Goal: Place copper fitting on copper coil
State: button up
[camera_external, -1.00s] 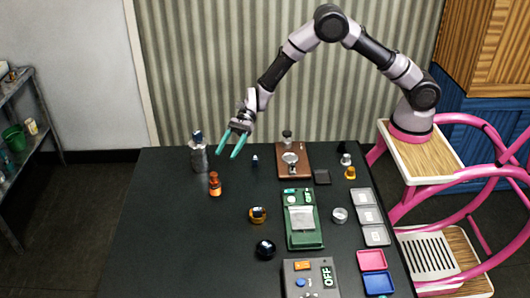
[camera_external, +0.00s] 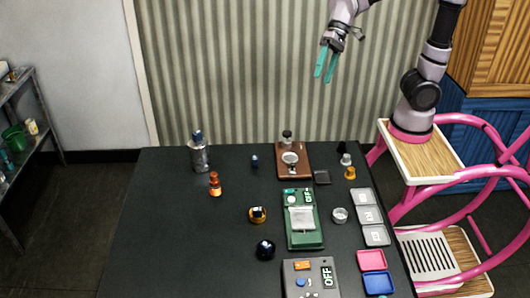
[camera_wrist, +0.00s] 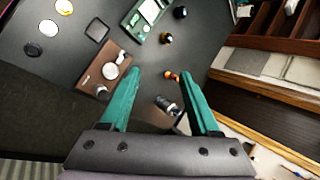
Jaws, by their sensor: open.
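My gripper (camera_external: 325,78) is open and empty, high above the back edge of the table, clear of everything on it. Its two teal fingers also show in the wrist view (camera_wrist: 162,73). An orange-copper upright piece (camera_external: 215,184) stands on the left part of the table; it shows between the fingers in the wrist view (camera_wrist: 170,76). A low round amber-copper piece (camera_external: 257,214) with a dark top lies nearer the middle. A small orange piece (camera_external: 350,173) stands at the back right. I cannot tell for certain which is the copper fitting and which the coil.
A silver bottle (camera_external: 199,157) stands at the back left. A brown board (camera_external: 294,161) with metal parts, a green device (camera_external: 303,226) and a grey switch box (camera_external: 311,279) fill the centre right. A dark ball (camera_external: 265,249) lies in front. The left table area is clear.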

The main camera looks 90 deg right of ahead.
jog(key=s+d+r+n+t+h, duration=0.1)
jog(key=s+d+n+t+h, duration=0.2)
jog(key=s, duration=1.2)
jog(key=d+n+h, duration=0.1)
jog(key=d+n, duration=0.1)
jog(key=d, duration=0.1)
jog(key=shift+d+r+n, duration=0.2)
jog(key=shift+d+n, duration=0.15)
jog(key=shift+n, duration=0.05)
